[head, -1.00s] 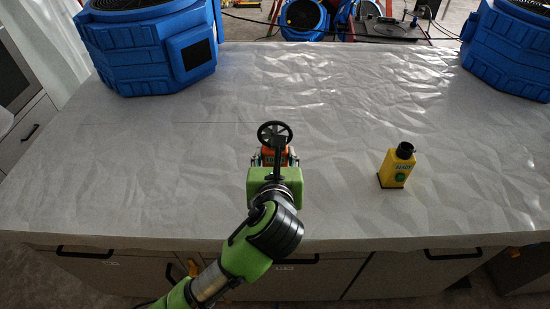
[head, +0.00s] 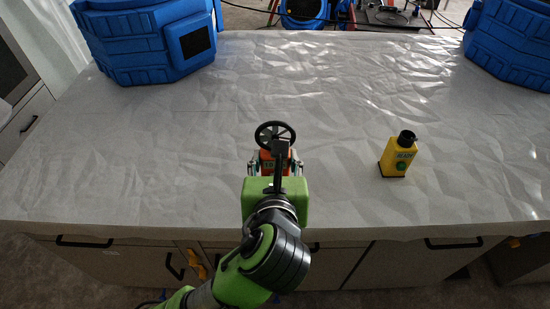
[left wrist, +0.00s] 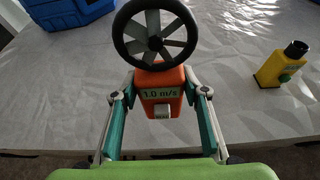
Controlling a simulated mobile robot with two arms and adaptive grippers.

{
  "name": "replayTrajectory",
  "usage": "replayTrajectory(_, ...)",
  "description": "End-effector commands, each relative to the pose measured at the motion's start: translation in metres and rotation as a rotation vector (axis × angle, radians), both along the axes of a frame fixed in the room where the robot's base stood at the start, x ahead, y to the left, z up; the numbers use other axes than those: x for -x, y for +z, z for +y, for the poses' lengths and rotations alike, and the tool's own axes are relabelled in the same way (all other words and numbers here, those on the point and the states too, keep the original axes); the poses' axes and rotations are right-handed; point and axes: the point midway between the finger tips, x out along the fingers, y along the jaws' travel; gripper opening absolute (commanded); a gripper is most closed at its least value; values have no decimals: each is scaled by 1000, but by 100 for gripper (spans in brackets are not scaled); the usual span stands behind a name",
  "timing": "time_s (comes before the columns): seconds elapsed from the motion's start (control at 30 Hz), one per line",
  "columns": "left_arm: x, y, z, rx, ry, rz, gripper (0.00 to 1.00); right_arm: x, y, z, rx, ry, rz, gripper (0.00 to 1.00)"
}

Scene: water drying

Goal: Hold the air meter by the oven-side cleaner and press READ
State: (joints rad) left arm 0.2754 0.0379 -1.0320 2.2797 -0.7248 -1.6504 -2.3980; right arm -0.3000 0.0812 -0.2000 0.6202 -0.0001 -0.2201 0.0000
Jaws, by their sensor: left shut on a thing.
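The air meter (left wrist: 160,80) is orange with a black-ringed fan on top and a display that reads 1.0 m/s in the left wrist view. Below the display is a small pale button. My left gripper (left wrist: 158,98) is shut on its orange body, one finger at each side, and holds it upright with the fan up. In the head view the meter's fan (head: 275,135) shows beyond my left gripper (head: 274,167), over the front part of the covered counter. Two blue air machines, probably the cleaners, stand at the back left (head: 145,40) and back right (head: 515,45). My right gripper is not in view.
A yellow device (head: 398,155) with a black top and green button stands upright on the counter to the right of the meter. The wrinkled sheet-covered counter (head: 330,80) is otherwise clear in the middle. An oven-like appliance (head: 20,60) is at the far left.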

Motion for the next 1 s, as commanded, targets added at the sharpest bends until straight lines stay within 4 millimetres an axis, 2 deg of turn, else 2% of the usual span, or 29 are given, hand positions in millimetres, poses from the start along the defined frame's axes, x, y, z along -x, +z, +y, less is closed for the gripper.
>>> replayTrajectory(1.0,-63,-54,1,-2,1,-1,13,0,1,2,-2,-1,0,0)
